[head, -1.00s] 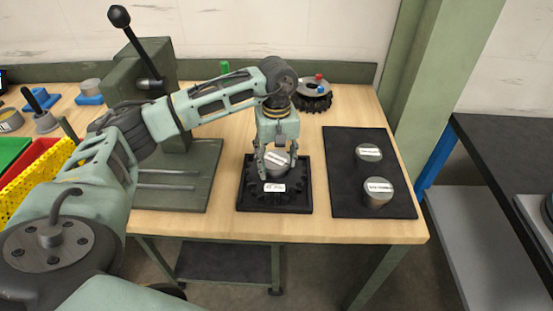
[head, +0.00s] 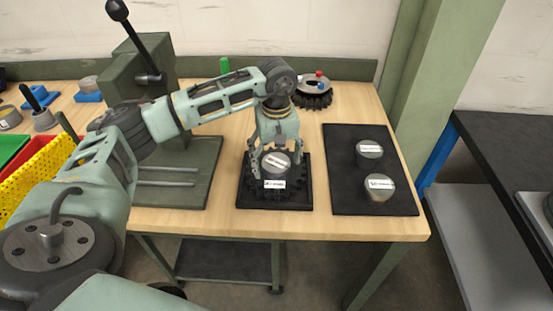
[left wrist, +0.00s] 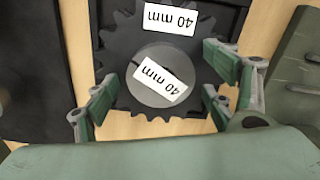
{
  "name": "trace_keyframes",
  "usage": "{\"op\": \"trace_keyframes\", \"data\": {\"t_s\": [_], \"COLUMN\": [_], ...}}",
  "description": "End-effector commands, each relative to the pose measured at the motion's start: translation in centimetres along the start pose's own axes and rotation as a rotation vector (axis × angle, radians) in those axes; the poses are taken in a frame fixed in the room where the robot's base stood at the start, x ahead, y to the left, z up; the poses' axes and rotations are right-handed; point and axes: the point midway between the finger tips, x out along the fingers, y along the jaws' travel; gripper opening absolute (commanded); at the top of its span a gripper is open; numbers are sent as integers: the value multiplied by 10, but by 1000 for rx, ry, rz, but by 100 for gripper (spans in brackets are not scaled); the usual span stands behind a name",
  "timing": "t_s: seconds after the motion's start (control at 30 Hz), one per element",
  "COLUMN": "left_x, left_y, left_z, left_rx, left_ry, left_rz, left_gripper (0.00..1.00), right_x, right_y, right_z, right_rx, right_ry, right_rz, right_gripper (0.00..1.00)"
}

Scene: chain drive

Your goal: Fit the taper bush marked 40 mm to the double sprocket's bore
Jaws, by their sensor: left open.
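The grey round taper bush (head: 283,169) has a white label on top. In the left wrist view the label on the bush (left wrist: 150,92) reads 40 mm and lies tilted. The bush sits at the middle of the dark toothed double sprocket (head: 262,196), which also shows in the left wrist view (left wrist: 122,45) with its own 40 mm label. I cannot tell how deep the bush sits in the bore. My left gripper (head: 274,168) is open above the sprocket, its fingers spread around the bush and apart from it. My right gripper is not in view.
Two other labelled bushes (head: 370,153) (head: 379,188) stand on a black mat (head: 345,200) to the right. A dark toothed wheel (head: 314,93) with coloured knobs lies behind. A green lever press (head: 140,75) stands left.

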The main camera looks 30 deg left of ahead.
Motion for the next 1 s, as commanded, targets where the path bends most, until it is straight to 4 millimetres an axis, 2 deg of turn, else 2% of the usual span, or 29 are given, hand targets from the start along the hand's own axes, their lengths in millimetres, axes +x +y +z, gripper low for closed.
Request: {"op": "trace_keyframes", "data": {"t_s": [0.13,0.27,0.6,0.7,0.83,1.0], "left_x": [-1,-16,-87,-103,-115,-120], "left_y": [0,1,1,1,0,0], "left_z": [0,-1,-1,-1,0,0], "left_rx": [0,0,0,0,0,0], "left_ry": [-1,1,3,1,1,-1], "left_rz": [-2,3,3,2,1,0], "left_gripper": [77,77,77,77,77,77], "right_x": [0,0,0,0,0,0], "right_y": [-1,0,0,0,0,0], "right_z": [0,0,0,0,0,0], "right_rx": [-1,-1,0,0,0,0], "right_ry": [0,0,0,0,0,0], "right_rz": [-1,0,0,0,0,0], "right_gripper": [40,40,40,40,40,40]}}
